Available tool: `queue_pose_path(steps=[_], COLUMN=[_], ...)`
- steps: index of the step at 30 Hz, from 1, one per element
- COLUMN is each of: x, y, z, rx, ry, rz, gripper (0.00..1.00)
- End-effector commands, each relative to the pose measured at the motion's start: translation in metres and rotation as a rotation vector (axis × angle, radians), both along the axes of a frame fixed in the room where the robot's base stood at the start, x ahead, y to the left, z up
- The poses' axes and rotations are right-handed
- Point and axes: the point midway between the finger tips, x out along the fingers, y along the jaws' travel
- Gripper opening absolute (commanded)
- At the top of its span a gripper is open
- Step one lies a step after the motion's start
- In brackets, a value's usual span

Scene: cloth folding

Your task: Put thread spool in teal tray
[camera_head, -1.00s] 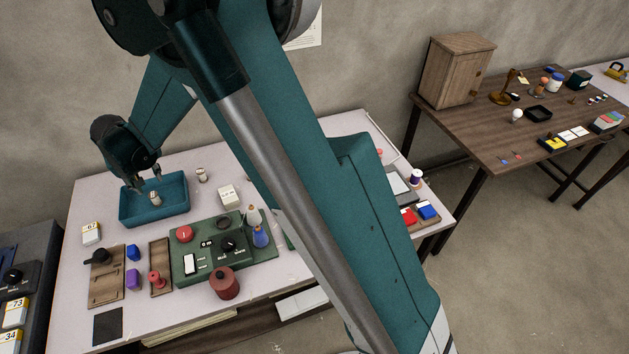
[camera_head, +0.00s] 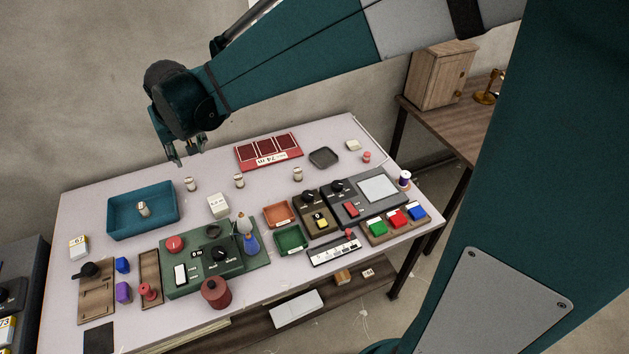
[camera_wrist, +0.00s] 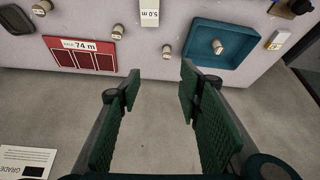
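The teal tray (camera_head: 150,224) stands at the left back of the table, and it shows at the upper right in the wrist view (camera_wrist: 240,32). One pale thread spool (camera_head: 143,209) stands inside it, also seen in the wrist view (camera_wrist: 217,47). Similar spools stand outside the tray: one just right of it (camera_head: 190,184), one farther right (camera_head: 239,180) and a third beyond that (camera_head: 297,174). My gripper (camera_head: 188,158) is above the table's back edge, right of the tray. In the wrist view its fingers (camera_wrist: 160,85) are apart with only bare floor between them.
A red 74 m board (camera_head: 268,152) lies at the table's back. A white labelled box (camera_head: 218,206) and a green control panel (camera_head: 205,266) stand in front of the spools. Trays, switches and colored blocks crowd the right side. The wall is close behind the table.

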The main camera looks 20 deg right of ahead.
Motion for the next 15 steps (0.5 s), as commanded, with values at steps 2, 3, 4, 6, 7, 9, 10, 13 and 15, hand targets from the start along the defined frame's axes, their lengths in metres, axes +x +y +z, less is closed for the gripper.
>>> queue_pose_path(steps=[2,3,4,6,7,9,10,13,15], x=[-0.011,-0.017,-0.021,-0.031,-0.036,-0.046,-0.051,-0.066,-0.078], y=[-0.018,-0.026,-0.032,-0.046,-0.052,-0.064,-0.070,-0.088,-0.100], z=[0.009,0.014,0.016,0.023,0.026,0.032,0.034,0.041,0.045], rx=[0.001,0.002,0.002,0.004,0.004,0.004,0.006,0.007,0.007], ry=[-0.006,-0.009,-0.011,-0.016,-0.019,-0.024,-0.027,-0.034,-0.040], rz=[-0.007,-0.010,-0.012,-0.016,-0.019,-0.022,-0.025,-0.032,-0.037], gripper=[0.36,0.36,0.36,0.36,0.36,0.36,0.36,0.36,0.36])
